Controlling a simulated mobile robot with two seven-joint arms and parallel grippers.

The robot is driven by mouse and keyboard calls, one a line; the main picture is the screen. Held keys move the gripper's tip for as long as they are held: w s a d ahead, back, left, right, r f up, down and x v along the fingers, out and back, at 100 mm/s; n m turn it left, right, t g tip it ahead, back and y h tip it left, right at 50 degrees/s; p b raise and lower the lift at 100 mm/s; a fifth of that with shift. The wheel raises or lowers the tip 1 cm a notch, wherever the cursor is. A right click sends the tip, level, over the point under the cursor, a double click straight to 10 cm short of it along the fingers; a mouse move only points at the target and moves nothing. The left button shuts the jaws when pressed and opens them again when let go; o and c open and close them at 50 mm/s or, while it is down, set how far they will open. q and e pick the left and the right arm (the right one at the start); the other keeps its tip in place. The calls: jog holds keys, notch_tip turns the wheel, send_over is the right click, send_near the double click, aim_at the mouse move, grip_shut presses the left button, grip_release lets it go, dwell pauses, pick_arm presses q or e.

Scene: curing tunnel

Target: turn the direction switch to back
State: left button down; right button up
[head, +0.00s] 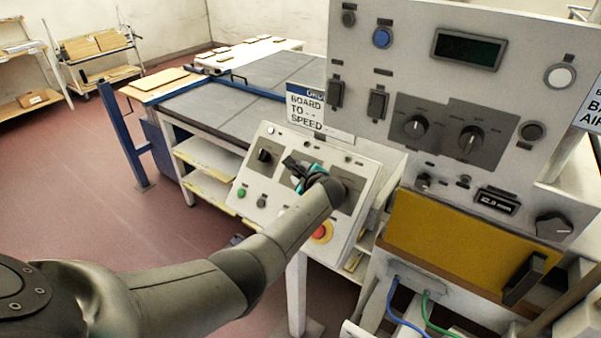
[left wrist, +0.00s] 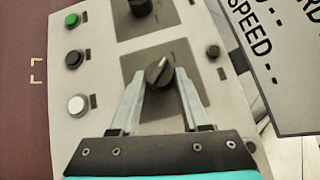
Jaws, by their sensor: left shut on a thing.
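A slanted light-grey control panel (head: 285,226) carries two black rotary switches on dark plates. My left gripper (head: 296,164) is at the right-hand one and hides most of it in the head view. In the left wrist view, this rotary switch (left wrist: 158,74) sits between the fingertips of my left gripper (left wrist: 158,80), which are shut on it. A pale pointer line on its knob slants up and to the right. Its label is too small to read. The other rotary switch (head: 264,156) stands free; it also shows in the left wrist view (left wrist: 140,6).
A green button (head: 241,192) and a red emergency stop (head: 321,233) are on the same panel. A board-to-speed sign (head: 305,110) stands just behind it. A taller console (head: 380,65) with knobs rises to the right. A grey conveyor table (head: 225,105) lies behind.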

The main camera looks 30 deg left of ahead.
pick_arm(q)
jog(key=shift+c, duration=1.9)
grip_release()
jog(key=shift+s+d+r, duration=0.25)
jog(key=p+v, duration=0.2)
jog(key=v, duration=1.2)
jog(key=shift+s+d, duration=0.15)
